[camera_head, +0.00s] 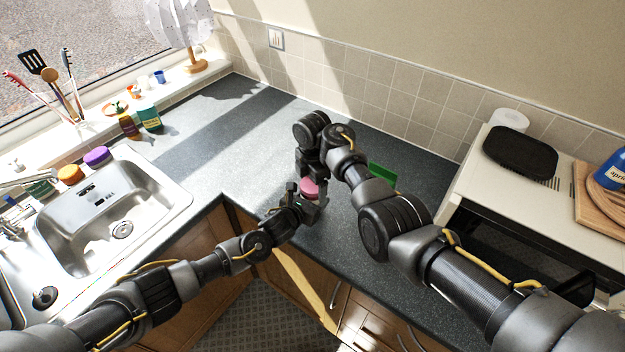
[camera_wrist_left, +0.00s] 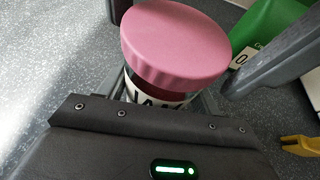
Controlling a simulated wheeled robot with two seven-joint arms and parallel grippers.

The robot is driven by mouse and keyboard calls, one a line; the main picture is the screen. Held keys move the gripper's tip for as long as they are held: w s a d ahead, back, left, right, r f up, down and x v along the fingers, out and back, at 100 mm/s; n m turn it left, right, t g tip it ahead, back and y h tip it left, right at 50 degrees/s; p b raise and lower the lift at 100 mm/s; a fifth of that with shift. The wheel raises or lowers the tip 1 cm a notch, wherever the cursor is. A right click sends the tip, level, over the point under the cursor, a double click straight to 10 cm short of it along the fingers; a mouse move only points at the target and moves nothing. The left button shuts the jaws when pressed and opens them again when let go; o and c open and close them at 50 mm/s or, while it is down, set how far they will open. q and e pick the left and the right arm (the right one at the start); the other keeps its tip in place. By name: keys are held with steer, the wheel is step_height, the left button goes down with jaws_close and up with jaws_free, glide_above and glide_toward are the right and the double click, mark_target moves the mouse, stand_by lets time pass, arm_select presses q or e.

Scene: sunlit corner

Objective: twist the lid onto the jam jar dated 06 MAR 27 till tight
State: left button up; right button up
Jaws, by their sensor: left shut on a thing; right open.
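The jam jar (camera_wrist_left: 155,98) stands upright on the dark worktop, with a pink lid (camera_wrist_left: 178,42) on top of it. Part of a white label with large black letters shows below the lid; no date is readable. In the head view the pink lid (camera_head: 310,187) shows between my grippers, and the jar body is mostly hidden. My left gripper (camera_head: 306,203) is shut on the jar from the front left. My right gripper (camera_head: 311,176) is open and points down, just above and behind the lid. I cannot tell whether it touches the lid.
A green object (camera_head: 382,172) stands behind my right arm, and shows near the jar in the left wrist view (camera_wrist_left: 268,28). A sink (camera_head: 110,215) with orange (camera_head: 70,173) and purple (camera_head: 97,156) lidded items is at left. A white oven (camera_head: 470,185) is at right. The back worktop is clear.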

steer(key=shift+c, duration=0.2)
steer(key=c, duration=0.9)
steer(key=m, duration=0.3)
steer(key=shift+m, duration=0.3)
steer(key=shift+c, duration=0.3)
steer(key=o, duration=1.1)
steer(key=shift+r, duration=2.3)
steer(key=shift+c, duration=0.2)
step_height(320, 180, up, 4)
steer(key=n, duration=0.3)
steer(key=shift+f+n, duration=0.25)
steer(key=shift+n, duration=0.05)
steer(key=shift+c, duration=0.3)
